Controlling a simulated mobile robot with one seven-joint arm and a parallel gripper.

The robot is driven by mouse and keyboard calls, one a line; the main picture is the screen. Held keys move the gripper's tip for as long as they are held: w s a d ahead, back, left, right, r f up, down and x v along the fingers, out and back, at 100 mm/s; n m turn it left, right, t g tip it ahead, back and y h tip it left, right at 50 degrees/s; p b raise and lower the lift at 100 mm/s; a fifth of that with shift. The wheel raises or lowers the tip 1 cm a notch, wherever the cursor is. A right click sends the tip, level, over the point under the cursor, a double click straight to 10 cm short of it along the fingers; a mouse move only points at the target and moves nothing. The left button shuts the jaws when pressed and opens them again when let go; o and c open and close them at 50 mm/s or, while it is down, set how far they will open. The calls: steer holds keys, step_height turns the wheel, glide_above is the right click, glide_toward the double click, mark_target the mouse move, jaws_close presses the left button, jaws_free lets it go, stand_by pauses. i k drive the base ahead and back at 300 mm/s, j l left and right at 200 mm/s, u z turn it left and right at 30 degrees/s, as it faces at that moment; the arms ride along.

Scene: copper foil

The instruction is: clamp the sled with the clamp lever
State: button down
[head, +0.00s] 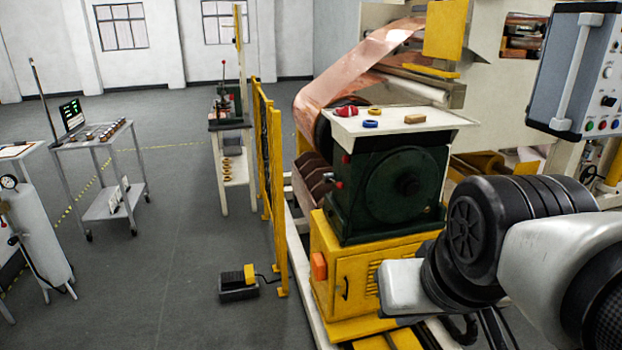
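I cannot tell the sled or the clamp lever for certain. A dark green machine (388,195) stands on a yellow cabinet (343,262) in front of my arm. Small red knobs (339,185) show on its left side; whether one belongs to the clamp lever is unclear. My arm comes in from the right and covers the lower right of the machine area. My gripper is not in view.
A white tray top (440,127) on the machine holds a red item, two rings and a tan block. Copper foil (350,65) runs down behind it. A yellow fence (268,180) and a foot pedal (238,285) stand left. A control box (570,70) hangs upper right.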

mark_target(329, 178)
steer(key=j, duration=0.35)
steer(key=i+j+z, duration=0.15)
steer(key=i, duration=0.35)
steer(key=i+j+z, duration=0.15)
steer(key=i+j, duration=0.15)
steer(key=i, duration=0.15)
